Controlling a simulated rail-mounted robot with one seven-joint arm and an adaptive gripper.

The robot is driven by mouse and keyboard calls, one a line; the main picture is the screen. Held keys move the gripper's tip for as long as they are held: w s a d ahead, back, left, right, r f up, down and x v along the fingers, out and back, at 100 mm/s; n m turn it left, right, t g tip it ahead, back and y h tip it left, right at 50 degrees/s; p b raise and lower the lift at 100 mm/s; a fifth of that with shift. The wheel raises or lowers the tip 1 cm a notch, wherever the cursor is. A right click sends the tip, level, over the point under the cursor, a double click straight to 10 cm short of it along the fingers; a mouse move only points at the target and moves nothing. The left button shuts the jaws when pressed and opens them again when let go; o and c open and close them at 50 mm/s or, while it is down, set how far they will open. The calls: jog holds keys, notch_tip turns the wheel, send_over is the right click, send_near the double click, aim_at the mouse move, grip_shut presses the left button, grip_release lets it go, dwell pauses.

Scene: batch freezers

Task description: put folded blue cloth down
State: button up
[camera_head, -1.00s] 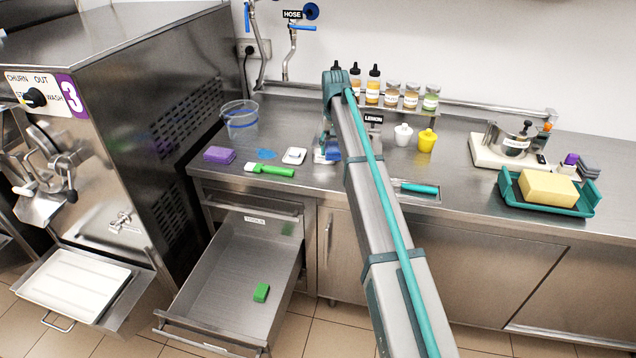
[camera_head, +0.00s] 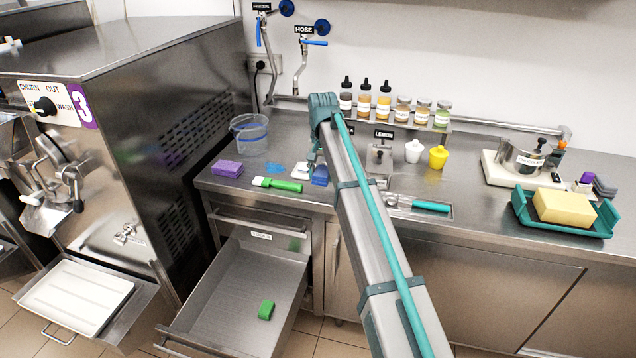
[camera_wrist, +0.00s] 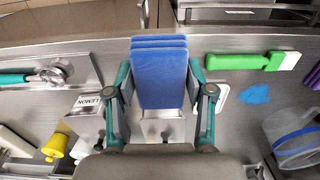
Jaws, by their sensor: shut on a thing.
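The folded blue cloth (camera_wrist: 160,78) is a layered stack of blue fabric in the wrist view, held between the two fingers of my gripper (camera_wrist: 161,92). In the head view the cloth (camera_head: 320,176) shows as a small blue patch at the end of my arm, over the front part of the steel counter (camera_head: 470,186). My gripper (camera_head: 314,165) is shut on it, partly hidden behind my arm. I cannot tell whether the cloth touches the counter.
Left of the cloth lie a white dish (camera_head: 299,170), a green-handled scraper (camera_head: 277,184), a blue spill (camera_head: 275,168) and a purple sponge (camera_head: 228,169). A clear bucket (camera_head: 249,135) stands behind. Right are a lemon-labelled container (camera_head: 380,158) and a teal-handled scoop (camera_head: 430,206). An open drawer (camera_head: 235,290) is below.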

jog(key=p, duration=0.3)
send_over(317, 191)
notch_tip(317, 191, down, 7)
jog(key=shift+d+r, duration=0.1)
jog(key=shift+r, duration=0.05)
jog(key=shift+w+f, duration=0.15)
jog(key=shift+f, duration=1.65)
jog(key=shift+f, duration=0.15)
jog(key=o, duration=0.9)
jog(key=shift+o, duration=0.2)
notch_tip(317, 191, up, 12)
jog(key=b, duration=0.2)
jog(key=shift+b, duration=0.3)
